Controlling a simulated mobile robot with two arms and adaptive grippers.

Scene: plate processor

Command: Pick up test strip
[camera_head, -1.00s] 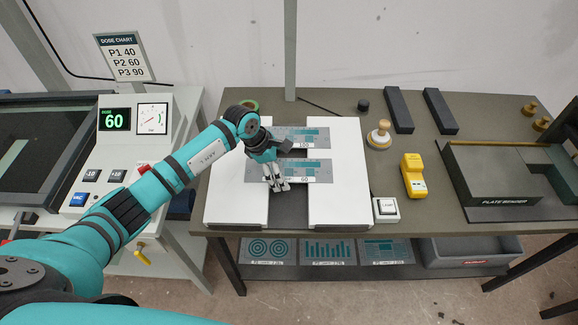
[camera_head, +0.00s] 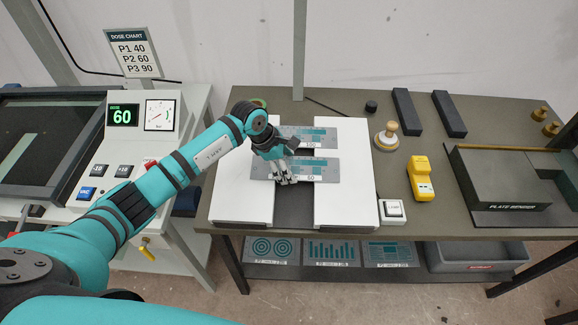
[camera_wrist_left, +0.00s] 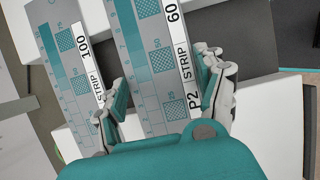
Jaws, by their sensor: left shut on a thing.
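The near test strip (camera_head: 318,170), grey with teal patches, bridges two white blocks in the head view. In the left wrist view its label end (camera_wrist_left: 180,75) reads "P2 STRIP" and "60". My left gripper (camera_head: 283,179) is at the strip's near edge, left of its middle. In the wrist view my left gripper (camera_wrist_left: 165,90) has one finger on each side of the strip, shut on it. I cannot tell whether the strip is off the blocks. A second strip (camera_head: 318,135) lies behind; the wrist view shows its label (camera_wrist_left: 92,75), "STRIP 100". My right gripper is out of view.
The white blocks (camera_head: 345,200) stand on a dark table. To their right are a white switch box (camera_head: 392,212), a yellow device (camera_head: 420,180), a wooden-knobbed stamp (camera_head: 386,138) and the plate bender (camera_head: 505,185). The console (camera_head: 130,150) at left displays 60.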

